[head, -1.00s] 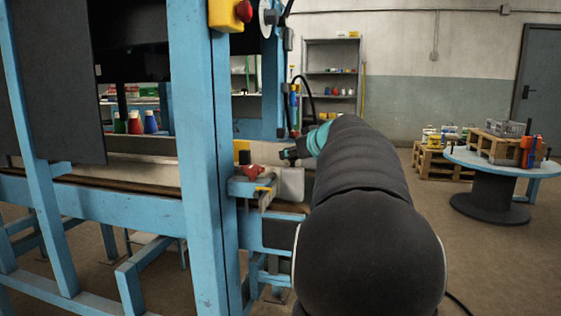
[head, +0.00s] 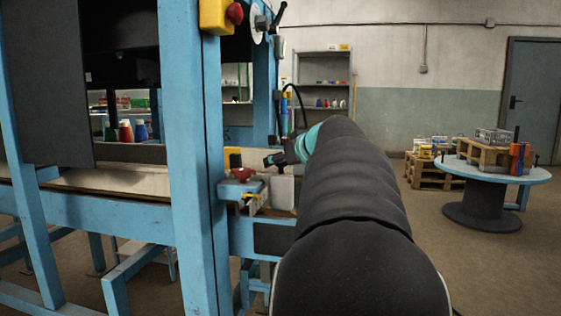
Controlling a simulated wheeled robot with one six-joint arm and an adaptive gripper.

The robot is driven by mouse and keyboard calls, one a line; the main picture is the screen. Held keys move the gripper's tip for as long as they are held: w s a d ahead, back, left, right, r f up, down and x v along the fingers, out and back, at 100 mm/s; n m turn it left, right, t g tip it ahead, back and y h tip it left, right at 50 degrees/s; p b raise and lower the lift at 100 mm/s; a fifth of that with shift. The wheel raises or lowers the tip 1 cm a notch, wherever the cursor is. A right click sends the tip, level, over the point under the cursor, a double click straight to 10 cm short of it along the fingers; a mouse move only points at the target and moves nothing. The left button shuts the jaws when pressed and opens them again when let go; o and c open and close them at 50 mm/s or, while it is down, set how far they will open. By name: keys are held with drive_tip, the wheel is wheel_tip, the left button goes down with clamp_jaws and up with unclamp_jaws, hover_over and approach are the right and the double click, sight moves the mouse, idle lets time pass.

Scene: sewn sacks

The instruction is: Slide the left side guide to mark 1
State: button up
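A red knob (head: 241,174) sits on a blue bracket (head: 240,189) at the side of the blue machine frame. I cannot tell for certain which of these parts is the left side guide, and no mark number is readable. My gripper (head: 270,161) is small and dark at the far end of my arm. In the picture it lies just above and right of the red knob, with no clear contact. Its fingers are too small to tell open from shut.
A blue upright post (head: 195,150) stands left of the knob. A yellow box with a red button (head: 216,15) is above. Coloured thread cones (head: 126,131) stand inside the machine. A round table (head: 530,174) with a crate is at right, with clear floor before it.

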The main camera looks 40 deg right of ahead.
drive_tip(key=v, duration=1.2)
drive_tip(key=shift+a+f, duration=0.1)
